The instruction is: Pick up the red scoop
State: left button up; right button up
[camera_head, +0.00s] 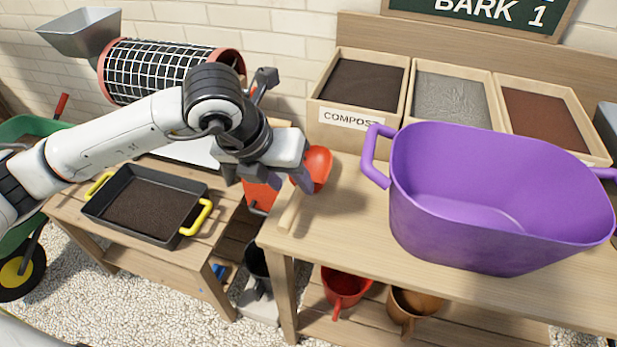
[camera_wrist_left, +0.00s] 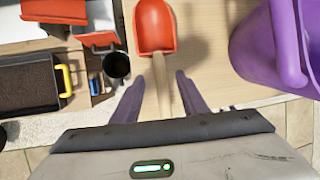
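The red scoop (camera_head: 319,166) lies on the wooden table near its left end, with its pale wooden handle pointing toward the front edge. In the left wrist view the red scoop (camera_wrist_left: 155,27) lies ahead, its bowl away from me. My left gripper (camera_head: 297,182) is above the scoop and hides part of it in the head view. In the left wrist view the left gripper (camera_wrist_left: 158,80) is open, one finger on each side of the handle, with gaps between. I cannot tell the exact height. My right gripper is not in view.
A purple tub (camera_head: 450,220) stands to the right of the scoop, its handle close by. Wooden bins (camera_head: 349,132) line the back. A black tray (camera_head: 165,236) with yellow handles is on the lower left table. Red (camera_head: 343,284) and other pots sit on the shelf below.

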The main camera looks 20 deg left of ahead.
aim_at(297, 191)
pick_arm(q)
jog(key=shift+x, duration=2.75)
grip_shut()
